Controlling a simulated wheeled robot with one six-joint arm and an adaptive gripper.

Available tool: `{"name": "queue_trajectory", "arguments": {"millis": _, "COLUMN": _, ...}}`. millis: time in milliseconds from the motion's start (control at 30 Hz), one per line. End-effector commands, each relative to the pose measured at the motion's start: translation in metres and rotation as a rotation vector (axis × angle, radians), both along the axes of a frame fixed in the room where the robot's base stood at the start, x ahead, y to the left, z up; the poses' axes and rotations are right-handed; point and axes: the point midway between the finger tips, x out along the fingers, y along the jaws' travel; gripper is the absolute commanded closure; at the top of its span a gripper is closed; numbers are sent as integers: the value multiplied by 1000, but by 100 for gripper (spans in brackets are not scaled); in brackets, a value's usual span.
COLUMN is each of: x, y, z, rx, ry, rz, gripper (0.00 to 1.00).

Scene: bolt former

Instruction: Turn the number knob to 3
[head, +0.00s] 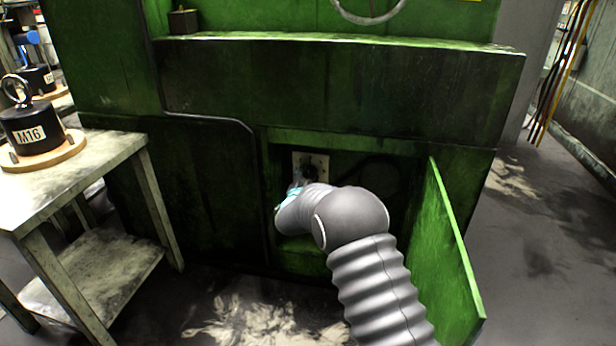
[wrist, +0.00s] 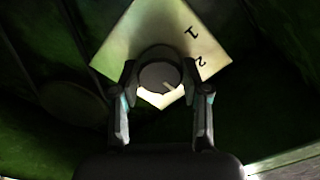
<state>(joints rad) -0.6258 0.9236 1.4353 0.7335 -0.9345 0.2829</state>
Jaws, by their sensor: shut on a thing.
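The dark round number knob (wrist: 158,74) sits on a pale square plate (wrist: 127,48) that appears rotated in the wrist view. The numerals 1 and 2 show at the plate's right side; any other numerals are hidden. A light pointer line on the knob points to the lower right, past the 2 and towards the right finger. My gripper (wrist: 159,82) is shut on the knob, one finger on each side. In the head view the plate (head: 322,161) is inside the open recess of the green machine, with my gripper (head: 295,190) in front, partly hidden by my arm.
An open green door (head: 447,240) stands at the recess's right, close to my arm. A worn table (head: 98,158) with a black M16 weight (head: 32,128) stands at the left. Free floor shows in front of the machine and at the right.

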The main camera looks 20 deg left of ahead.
Motion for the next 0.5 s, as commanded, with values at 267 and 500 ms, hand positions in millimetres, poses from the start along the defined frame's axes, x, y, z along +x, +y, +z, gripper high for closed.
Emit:
{"name": "queue_trajectory", "arguments": {"millis": 267, "x": 0, "y": 1, "z": -1, "rx": 11, "ry": 2, "rz": 1, "gripper": 89}}
{"name": "queue_trajectory", "arguments": {"millis": 500, "x": -1, "y": 1, "z": -1, "rx": 11, "ry": 2, "rz": 1, "gripper": 44}}
